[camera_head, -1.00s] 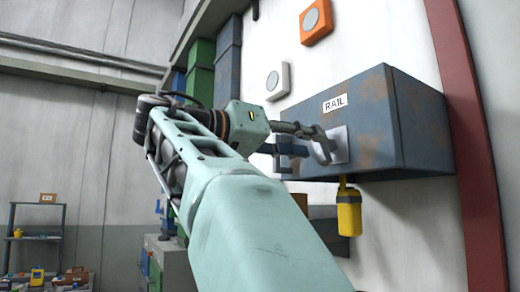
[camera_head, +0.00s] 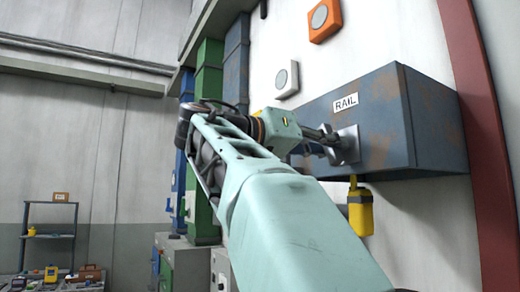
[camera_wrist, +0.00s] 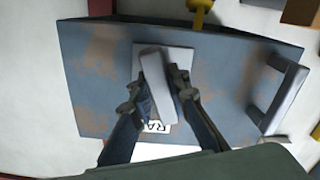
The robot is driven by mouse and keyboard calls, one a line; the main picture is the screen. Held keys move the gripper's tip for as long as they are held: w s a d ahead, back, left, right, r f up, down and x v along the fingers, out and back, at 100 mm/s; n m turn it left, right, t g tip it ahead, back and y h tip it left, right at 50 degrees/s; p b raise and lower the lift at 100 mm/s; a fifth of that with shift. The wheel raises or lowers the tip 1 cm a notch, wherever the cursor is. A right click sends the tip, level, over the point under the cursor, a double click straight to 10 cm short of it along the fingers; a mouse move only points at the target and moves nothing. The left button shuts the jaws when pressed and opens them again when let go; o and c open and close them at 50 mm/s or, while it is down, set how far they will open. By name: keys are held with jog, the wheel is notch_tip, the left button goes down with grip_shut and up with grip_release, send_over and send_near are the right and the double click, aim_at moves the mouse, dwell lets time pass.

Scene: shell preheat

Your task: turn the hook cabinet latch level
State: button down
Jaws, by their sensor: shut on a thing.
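A blue-grey, rust-patched wall cabinet (camera_head: 385,125) bears the label RAIL (camera_head: 346,102). On its front is a pale latch plate (camera_head: 350,146), which also shows in the wrist view (camera_wrist: 182,55). The latch handle (camera_wrist: 155,68) is a light grey bar across this plate. It stands nearer upright than level, slightly tilted against the plate's sides. My gripper (camera_wrist: 158,88) is shut on the handle, one finger on each side. In the head view my gripper (camera_head: 328,146) is at the plate and hides most of the handle.
A grey bar handle (camera_wrist: 282,98) stands out from the cabinet front beside the latch. A yellow thing (camera_head: 360,212) hangs below the cabinet. Orange (camera_head: 320,18) and white (camera_head: 287,80) wall boxes are above. Green (camera_head: 208,120) and blue columns stand left. A shelf (camera_head: 50,235) is far left.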

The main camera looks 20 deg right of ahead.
jog(key=shift+n, duration=0.3)
jog(key=n+p, duration=0.1)
jog(key=n, duration=0.2)
jog(key=shift+s+r+p, duration=0.1)
jog(key=shift+r+p, duration=0.05)
jog(key=shift+p, duration=0.25)
jog(key=n+p, duration=0.1)
jog(key=n, duration=0.3)
jog(key=shift+p, duration=0.35)
jog(key=n+p, duration=0.1)
jog(key=n, duration=0.2)
jog(key=shift+n, duration=1.6)
jog(key=c, duration=1.8)
grip_release()
jog(key=shift+c, duration=0.2)
